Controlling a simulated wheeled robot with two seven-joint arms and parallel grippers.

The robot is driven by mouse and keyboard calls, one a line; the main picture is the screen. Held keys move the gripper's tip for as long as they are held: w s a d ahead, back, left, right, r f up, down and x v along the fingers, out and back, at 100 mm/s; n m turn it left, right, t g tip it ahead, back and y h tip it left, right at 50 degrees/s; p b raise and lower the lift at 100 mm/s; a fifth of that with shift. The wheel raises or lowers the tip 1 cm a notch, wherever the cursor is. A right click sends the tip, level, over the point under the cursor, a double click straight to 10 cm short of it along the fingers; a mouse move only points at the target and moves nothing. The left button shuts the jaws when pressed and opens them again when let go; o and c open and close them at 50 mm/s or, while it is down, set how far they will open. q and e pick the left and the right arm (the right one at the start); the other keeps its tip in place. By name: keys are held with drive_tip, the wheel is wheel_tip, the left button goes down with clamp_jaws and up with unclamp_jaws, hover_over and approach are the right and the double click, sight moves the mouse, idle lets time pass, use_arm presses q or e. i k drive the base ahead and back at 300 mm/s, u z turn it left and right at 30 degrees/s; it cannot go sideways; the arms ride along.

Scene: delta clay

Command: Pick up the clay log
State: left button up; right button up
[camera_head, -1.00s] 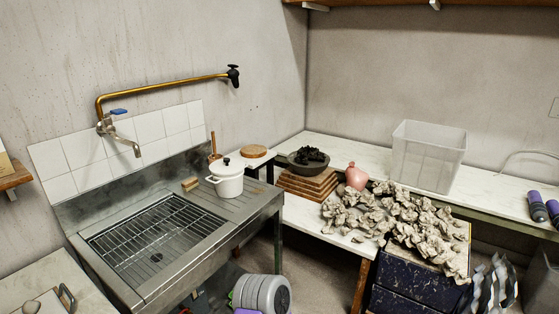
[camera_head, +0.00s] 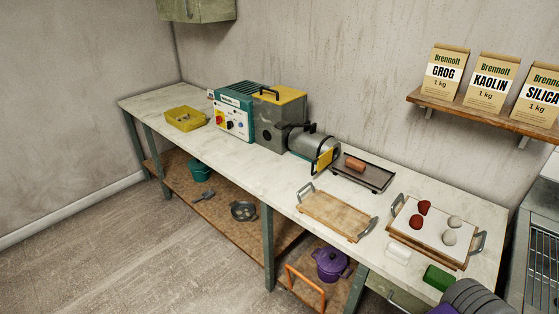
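The clay log (camera_head: 355,164) is a short reddish-orange cylinder. It lies on a dark low tray (camera_head: 374,180) at the mouth of a grey and teal machine on the workbench. Neither of my grippers shows in the head view. A grey ribbed, rounded part with some purple at the bottom right edge looks like part of my own arm.
The machine (camera_head: 279,118) with a yellow top stands left of the log. A wooden tray (camera_head: 336,213) with handles lies in front. A board (camera_head: 431,240) holding red and pale balls, a white block (camera_head: 398,250) and a green block (camera_head: 438,278) are to the right.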

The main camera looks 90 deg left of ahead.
sight(352, 163)
drive_tip(key=u, duration=2.25)
